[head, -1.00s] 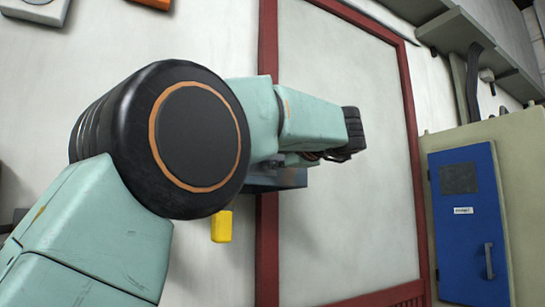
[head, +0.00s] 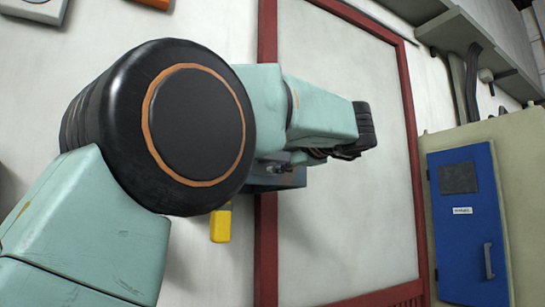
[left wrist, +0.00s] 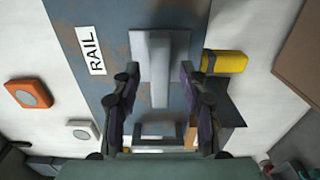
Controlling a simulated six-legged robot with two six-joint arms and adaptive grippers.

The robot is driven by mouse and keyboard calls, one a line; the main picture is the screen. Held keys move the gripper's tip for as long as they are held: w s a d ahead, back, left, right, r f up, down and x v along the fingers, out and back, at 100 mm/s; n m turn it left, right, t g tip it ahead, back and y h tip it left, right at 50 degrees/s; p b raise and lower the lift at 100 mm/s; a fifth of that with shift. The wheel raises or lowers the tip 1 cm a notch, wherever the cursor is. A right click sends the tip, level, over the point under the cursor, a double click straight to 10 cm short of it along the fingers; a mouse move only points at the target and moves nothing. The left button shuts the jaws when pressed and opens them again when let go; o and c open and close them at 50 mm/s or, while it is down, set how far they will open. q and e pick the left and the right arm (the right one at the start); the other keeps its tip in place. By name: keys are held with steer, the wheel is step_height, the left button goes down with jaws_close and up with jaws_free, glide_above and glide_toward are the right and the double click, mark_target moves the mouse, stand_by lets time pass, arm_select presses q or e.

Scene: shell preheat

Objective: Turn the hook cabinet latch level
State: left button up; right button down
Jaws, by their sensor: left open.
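In the left wrist view, a pale grey lever (left wrist: 158,75) stands upright in the picture on a blue-grey panel (left wrist: 115,47) with a white RAIL label (left wrist: 91,50). The lever looks like the latch; I cannot tell its tilt against true level. My left gripper (left wrist: 160,88) is open, with one dark finger on each side of the lever, apparently apart from it. In the head view my own arm hides most of the gripper and the lever; part of a blue-grey box (head: 280,182) shows below the arm. My right gripper is not in view.
A yellow block (left wrist: 223,62) sticks out just right of the panel, close to the fingers; it also shows in the head view (head: 221,223). A grey bracket (left wrist: 158,132) lies below the lever. A blue cabinet door (head: 467,225) is at the far right, beyond a red-framed panel (head: 345,130).

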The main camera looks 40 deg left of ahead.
arm_select(q)
steer(key=v, duration=0.9)
steer(key=shift+d, duration=0.35)
steer(key=shift+f, duration=0.1)
steer(key=shift+d, duration=0.15)
